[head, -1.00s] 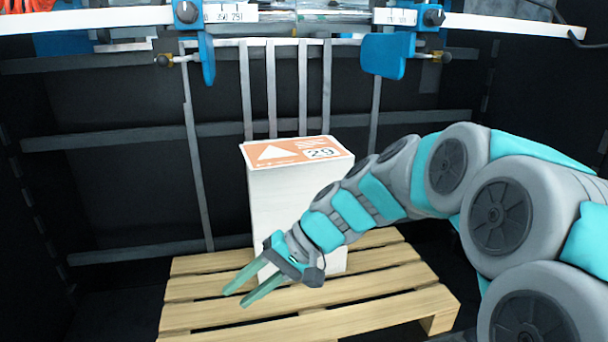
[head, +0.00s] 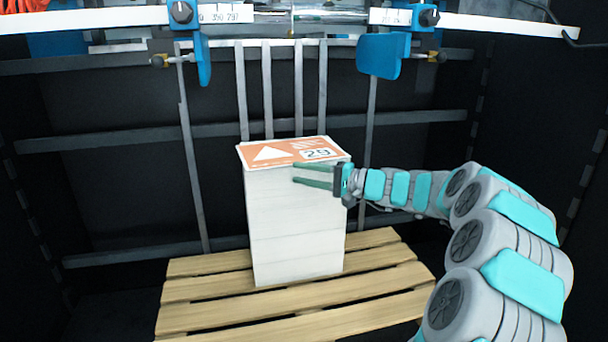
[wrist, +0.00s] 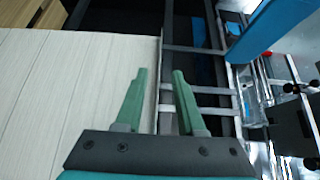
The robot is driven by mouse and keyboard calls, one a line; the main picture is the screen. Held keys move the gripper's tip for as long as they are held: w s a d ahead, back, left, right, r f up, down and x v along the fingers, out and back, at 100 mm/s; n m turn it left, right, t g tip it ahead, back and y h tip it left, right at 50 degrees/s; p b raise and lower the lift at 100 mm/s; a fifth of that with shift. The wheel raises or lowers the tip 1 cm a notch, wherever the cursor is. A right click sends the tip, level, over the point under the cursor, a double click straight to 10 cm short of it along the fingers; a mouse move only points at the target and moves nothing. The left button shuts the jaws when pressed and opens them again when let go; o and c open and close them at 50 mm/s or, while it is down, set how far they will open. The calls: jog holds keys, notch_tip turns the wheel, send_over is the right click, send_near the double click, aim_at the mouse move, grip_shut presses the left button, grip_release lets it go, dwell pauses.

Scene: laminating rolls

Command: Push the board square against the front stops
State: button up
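A tall white stack (head: 295,225) stands upright on the pallet. An orange-and-white board (head: 270,153), marked with a white triangle and "29", lies on top, its edges looking slightly askew to the stack. Several upright grey bars (head: 268,95) stand behind the stack; whether the board touches them cannot be told. My gripper (head: 294,173) is in front of the stack's near face, just below the board.
A wooden pallet (head: 290,322) lies under the stack. Two blue paddles (head: 202,60) (head: 384,55) hang from a white ruled rail (head: 480,24) above and behind. Dark panels with grey crossbars enclose the space. Open room lies left of the stack.

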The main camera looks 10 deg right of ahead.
aim_at(272, 168)
jog(key=shift+p+x, duration=0.45)
jog(key=shift+x, duration=3.5)
jog(key=shift+c, duration=0.3)
grip_shut()
